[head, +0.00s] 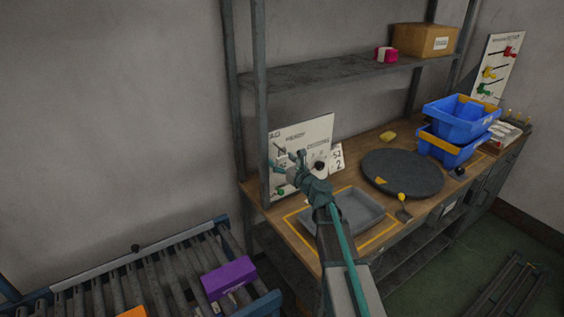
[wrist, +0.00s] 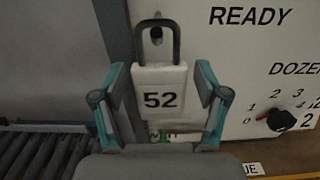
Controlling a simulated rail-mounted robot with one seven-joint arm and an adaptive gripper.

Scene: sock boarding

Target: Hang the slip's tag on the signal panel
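A white tag (wrist: 160,92) marked 52, with a dark loop on top, is upright in the wrist view. The signal panel (wrist: 235,60) is behind, with READY lettering and a numbered dial (wrist: 281,119). A small dark shape shows inside the loop; I cannot tell whether it is a peg passing through. In the head view, my gripper (head: 287,165) is in front of the left part of the panel (head: 318,133). The slip (head: 337,158), printed 52 and 2, stands beside the panel.
A grey tray (head: 358,213) lies on the workbench below my arm, with a dark round turntable (head: 402,172) to its right. Blue bins (head: 462,112) are stacked farther right. A roller conveyor (head: 150,272) with a purple box (head: 229,277) is at lower left. A shelf post stands close behind.

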